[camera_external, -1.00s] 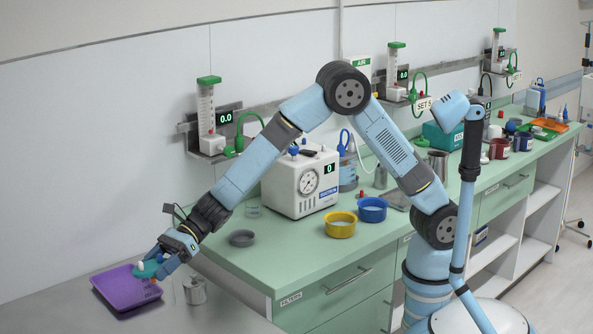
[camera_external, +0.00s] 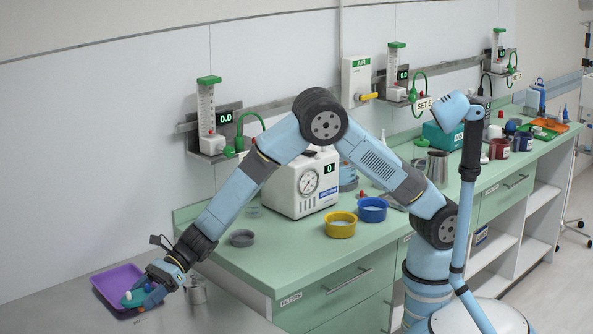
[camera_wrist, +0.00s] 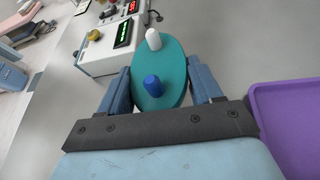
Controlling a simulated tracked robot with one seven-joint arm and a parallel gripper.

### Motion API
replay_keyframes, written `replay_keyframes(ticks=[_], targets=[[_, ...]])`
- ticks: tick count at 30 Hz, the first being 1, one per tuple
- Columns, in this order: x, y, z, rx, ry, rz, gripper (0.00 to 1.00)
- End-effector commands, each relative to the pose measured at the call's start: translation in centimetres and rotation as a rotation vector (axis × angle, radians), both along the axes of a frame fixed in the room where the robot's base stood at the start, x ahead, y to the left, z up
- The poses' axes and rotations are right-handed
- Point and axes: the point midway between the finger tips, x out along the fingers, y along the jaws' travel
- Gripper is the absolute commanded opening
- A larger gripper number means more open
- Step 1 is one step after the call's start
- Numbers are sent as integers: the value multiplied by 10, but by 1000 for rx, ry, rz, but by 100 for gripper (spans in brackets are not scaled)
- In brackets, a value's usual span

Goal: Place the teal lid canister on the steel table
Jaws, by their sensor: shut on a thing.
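The teal lid canister (camera_wrist: 174,68) shows from above in the wrist view as a teal disc with a white knob and a blue knob. My gripper (camera_wrist: 160,82) is shut on it, one finger on each side. In the external view the canister (camera_external: 134,298) is at my gripper (camera_external: 146,294), low near the front right edge of the purple tray. Its body is hidden below the lid. The steel table (camera_external: 60,312) is the grey surface below. I cannot tell whether the canister touches it.
The purple tray (camera_external: 104,277) lies on the steel table, right of my gripper in the wrist view (camera_wrist: 290,95). A steel cup (camera_external: 197,291) stands close to my wrist. The green counter (camera_external: 270,252) begins to the right. Bare steel lies at the front left.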

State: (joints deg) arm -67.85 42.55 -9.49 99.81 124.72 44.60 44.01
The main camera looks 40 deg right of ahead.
Motion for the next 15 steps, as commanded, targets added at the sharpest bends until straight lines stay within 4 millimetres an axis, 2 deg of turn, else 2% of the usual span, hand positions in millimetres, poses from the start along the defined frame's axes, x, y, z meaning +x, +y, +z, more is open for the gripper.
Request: replay_keyframes(ticks=[5, 6, 15], targets=[[0, 0, -1, 0, 1, 0, 8], [0, 0, -2, 0, 1, 0, 65], [0, 0, -2, 0, 0, 0, 91]])
